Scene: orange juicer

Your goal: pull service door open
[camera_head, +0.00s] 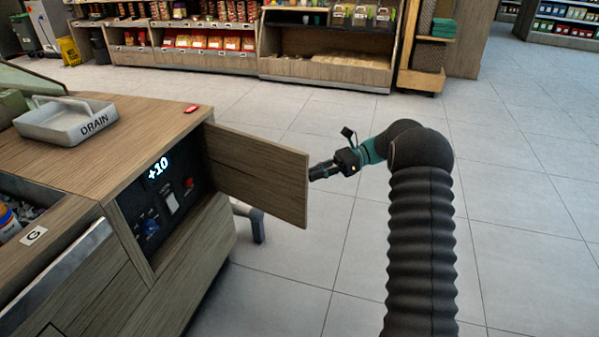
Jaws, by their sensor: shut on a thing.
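The wooden service door (255,172) stands swung open from the right side of the counter front. Behind it the dark control panel (160,203) is exposed, with a lit "+10" display, a blue knob, a white switch and a red button. My gripper (318,172) is at the free outer edge of the door and is shut on it. The fingertips are small in view, and their exact contact is partly hidden by the door edge.
A grey tray marked DRAIN (67,119) and a small red item (192,109) sit on the wooden counter (125,150). A grey leg (257,224) shows below the door. Tiled floor is clear around my arm; stocked shelves (185,40) stand at the back.

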